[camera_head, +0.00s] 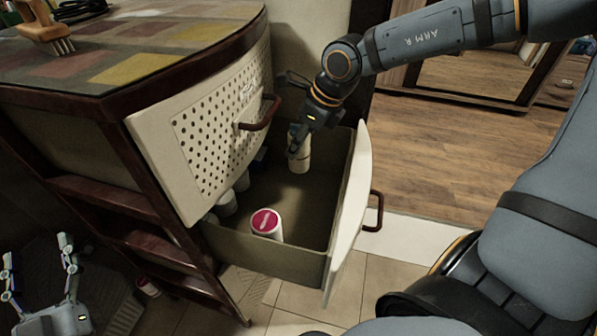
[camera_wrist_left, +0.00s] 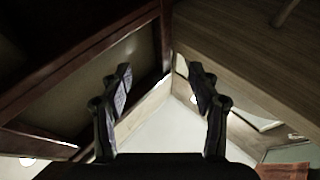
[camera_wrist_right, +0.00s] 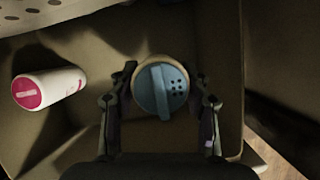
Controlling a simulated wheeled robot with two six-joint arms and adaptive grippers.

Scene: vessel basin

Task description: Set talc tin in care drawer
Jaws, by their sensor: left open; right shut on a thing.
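The talc tin is a pale cylinder (camera_head: 299,162) in the head view. In the right wrist view its round blue lid (camera_wrist_right: 161,90) shows a raised bar and small holes. My right gripper (camera_head: 299,146) is shut around the tin from above, inside the far part of the open drawer (camera_head: 272,260). I cannot tell whether the tin touches the drawer floor. My left gripper (camera_head: 39,258) is open and empty, low at the left of the cabinet; its spread fingers also show in the left wrist view (camera_wrist_left: 160,95).
A white container with a magenta lid (camera_head: 266,222) stands in the near part of the drawer. Several pale containers (camera_head: 229,200) sit under the closed perforated drawer front (camera_head: 208,135). A wooden brush (camera_head: 43,30) lies on the cabinet top (camera_head: 105,55). Drawer floor between the containers is clear.

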